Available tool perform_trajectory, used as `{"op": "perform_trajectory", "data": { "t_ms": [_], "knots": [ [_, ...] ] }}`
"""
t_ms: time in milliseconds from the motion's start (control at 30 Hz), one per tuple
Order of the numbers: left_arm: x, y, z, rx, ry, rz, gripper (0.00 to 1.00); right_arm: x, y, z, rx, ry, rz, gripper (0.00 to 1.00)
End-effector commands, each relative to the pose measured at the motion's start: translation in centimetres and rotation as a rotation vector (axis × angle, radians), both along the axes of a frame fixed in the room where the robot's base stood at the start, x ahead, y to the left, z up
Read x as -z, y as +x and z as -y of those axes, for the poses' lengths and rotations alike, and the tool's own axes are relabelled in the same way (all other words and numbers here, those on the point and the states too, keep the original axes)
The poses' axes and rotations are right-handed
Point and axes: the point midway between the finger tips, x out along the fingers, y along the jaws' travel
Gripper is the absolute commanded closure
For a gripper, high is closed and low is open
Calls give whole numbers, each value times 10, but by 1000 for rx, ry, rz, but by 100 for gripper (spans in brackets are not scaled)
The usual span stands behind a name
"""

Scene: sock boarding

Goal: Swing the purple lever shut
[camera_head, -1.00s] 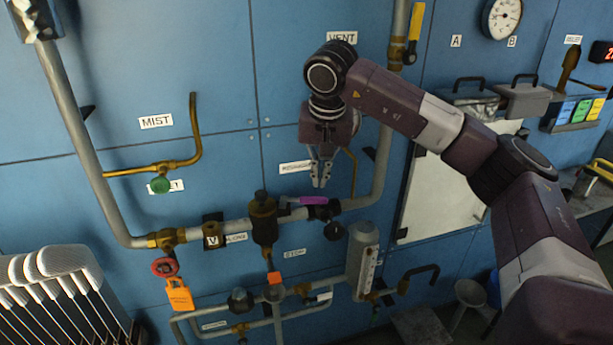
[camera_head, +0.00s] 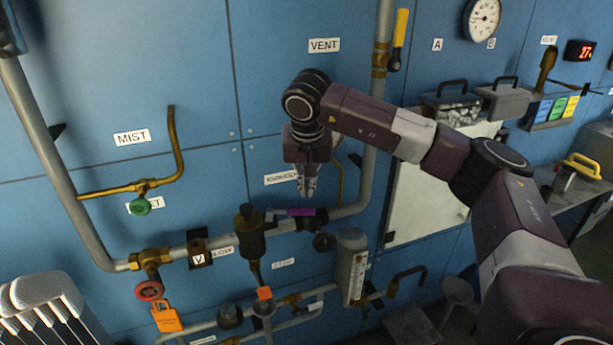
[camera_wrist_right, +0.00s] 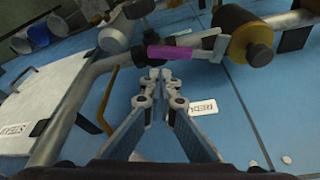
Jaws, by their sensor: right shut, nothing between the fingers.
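The purple lever (camera_head: 299,212) lies about level along the grey pipe, just right of the dark brass-topped fitting (camera_head: 250,233). In the right wrist view the purple lever (camera_wrist_right: 169,53) sits just beyond my fingertips, across their line. My right gripper (camera_head: 307,192) points down at the wall, a little above the lever in the head view, with no clear contact. In the right wrist view my right gripper (camera_wrist_right: 160,73) has its fingertips together and holds nothing. My left gripper is not in view.
A grey pipe (camera_head: 366,180) rises beside my right gripper. A yellow-handled valve (camera_head: 399,40) is above. A sight gauge (camera_head: 352,265) stands below right. Open blue wall lies left of the gripper.

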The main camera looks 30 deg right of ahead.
Motion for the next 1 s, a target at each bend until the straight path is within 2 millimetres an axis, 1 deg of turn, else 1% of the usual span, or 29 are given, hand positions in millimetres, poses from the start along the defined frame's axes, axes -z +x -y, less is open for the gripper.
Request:
{"op": "perform_trajectory", "data": {
  "t_ms": [33, 100, 200, 333, 533, 833, 1000],
  "knots": [
    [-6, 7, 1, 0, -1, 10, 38, 8, 2, 2, 2, 1, -4, 100],
    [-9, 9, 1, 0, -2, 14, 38, 19, 5, 4, 1, 1, -4, 100],
    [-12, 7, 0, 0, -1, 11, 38, 31, 9, 6, 1, 1, -2, 100],
    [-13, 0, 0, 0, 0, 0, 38, 42, 12, 8, 1, 1, -1, 100],
    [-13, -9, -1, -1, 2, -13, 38, 46, 14, 8, 0, 1, 1, 100],
    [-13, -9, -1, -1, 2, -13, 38, 46, 14, 8, 2, 1, 1, 100],
    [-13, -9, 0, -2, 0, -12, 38, 45, 20, 4, 20, 0, 0, 100]
  ]
}}
